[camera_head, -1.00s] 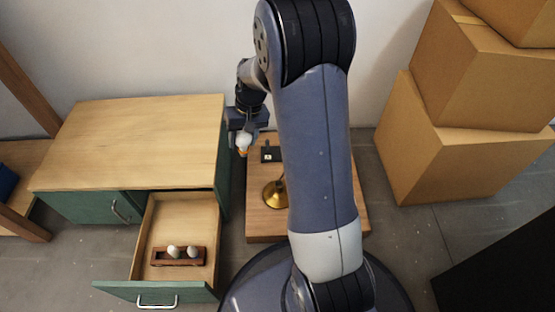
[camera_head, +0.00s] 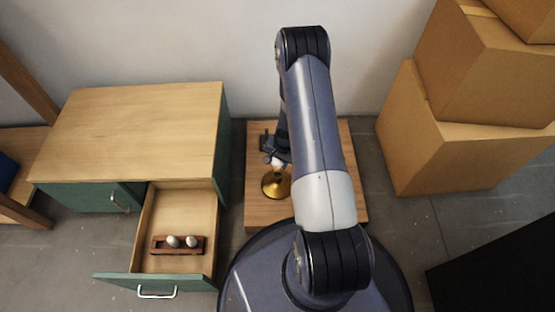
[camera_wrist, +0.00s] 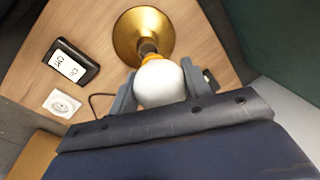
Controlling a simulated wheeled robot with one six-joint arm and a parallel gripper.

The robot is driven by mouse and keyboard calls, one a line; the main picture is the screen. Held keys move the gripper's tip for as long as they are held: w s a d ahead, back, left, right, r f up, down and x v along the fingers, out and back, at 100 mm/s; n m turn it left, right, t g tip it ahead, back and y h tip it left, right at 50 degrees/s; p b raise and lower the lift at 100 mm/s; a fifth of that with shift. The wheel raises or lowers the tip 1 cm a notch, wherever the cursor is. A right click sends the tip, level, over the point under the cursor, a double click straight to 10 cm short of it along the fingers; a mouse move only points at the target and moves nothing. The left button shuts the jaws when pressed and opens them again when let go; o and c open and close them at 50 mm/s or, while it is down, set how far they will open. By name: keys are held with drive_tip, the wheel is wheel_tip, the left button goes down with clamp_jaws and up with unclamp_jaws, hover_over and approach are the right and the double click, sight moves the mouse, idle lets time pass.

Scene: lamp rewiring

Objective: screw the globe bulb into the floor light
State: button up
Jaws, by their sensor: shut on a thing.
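My gripper (camera_wrist: 162,88) is shut on a white globe bulb (camera_wrist: 160,82), with a finger on each side of it. The brass floor light (camera_wrist: 143,36) stands on a wooden board, and its dark socket lies just past the bulb in the wrist view. Whether the bulb touches the socket cannot be told, as the bulb covers part of it. In the head view, the brass light (camera_head: 276,184) shows at the left part of the board, with the bulb (camera_head: 278,163) and gripper over it, partly hidden by my arm.
A black switch box (camera_wrist: 70,65) and a white wall socket plate (camera_wrist: 62,104) are on the wooden board (camera_head: 262,214). An open drawer (camera_head: 152,232) holds a wooden rack (camera_head: 163,251) with two bulbs (camera_head: 182,241). Cardboard boxes (camera_head: 450,150) stand at the right.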

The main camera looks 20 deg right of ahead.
drive_tip(key=shift+f+b, duration=1)
drive_tip(key=shift+f, duration=0.45)
drive_tip(key=shift+f+b, duration=0.7)
drive_tip(key=shift+b, duration=0.1)
drive_tip(key=shift+f+b, duration=0.2)
drive_tip(key=shift+b, duration=0.4)
